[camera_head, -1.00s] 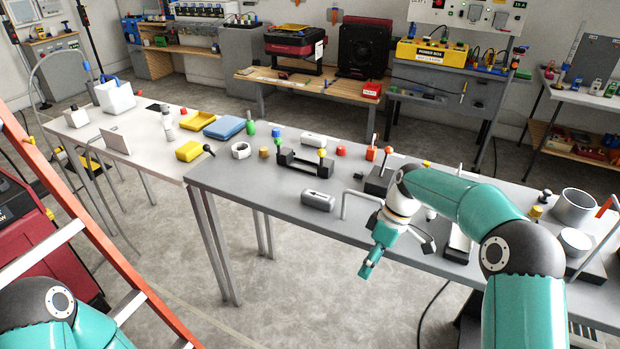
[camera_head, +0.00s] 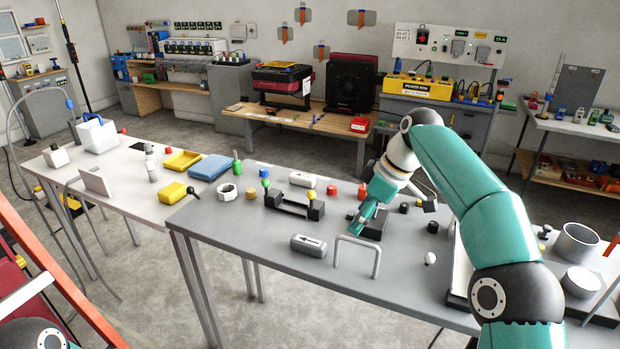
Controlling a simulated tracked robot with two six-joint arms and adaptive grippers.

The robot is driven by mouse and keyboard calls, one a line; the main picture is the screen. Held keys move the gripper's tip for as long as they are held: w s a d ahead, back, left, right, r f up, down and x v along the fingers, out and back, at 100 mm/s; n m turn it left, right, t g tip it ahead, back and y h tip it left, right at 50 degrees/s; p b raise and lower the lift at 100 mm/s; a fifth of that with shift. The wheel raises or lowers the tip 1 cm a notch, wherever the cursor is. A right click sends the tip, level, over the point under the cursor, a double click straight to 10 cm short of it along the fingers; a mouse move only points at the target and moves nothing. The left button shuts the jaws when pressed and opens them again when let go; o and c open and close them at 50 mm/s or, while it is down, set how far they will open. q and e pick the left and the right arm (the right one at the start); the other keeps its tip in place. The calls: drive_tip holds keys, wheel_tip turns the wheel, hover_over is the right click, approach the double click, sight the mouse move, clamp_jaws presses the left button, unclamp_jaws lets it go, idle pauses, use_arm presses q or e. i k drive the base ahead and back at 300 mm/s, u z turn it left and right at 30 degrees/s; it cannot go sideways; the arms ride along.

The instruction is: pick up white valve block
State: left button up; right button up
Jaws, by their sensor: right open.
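A white rounded block (camera_head: 302,180) lies on the grey table (camera_head: 235,232), behind a black two-post holder (camera_head: 293,206); it looks like the white valve block. My left gripper is out of view.
A grey U-shaped bar (camera_head: 358,254) stands below my right wrist. A white ring (camera_head: 228,192) and several small coloured parts lie around the holder. Metal cups (camera_head: 577,243) stand at the right.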

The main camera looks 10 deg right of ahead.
sight(294, 177)
drive_tip(key=i, duration=1.35)
drive_tip(key=u, duration=0.05)
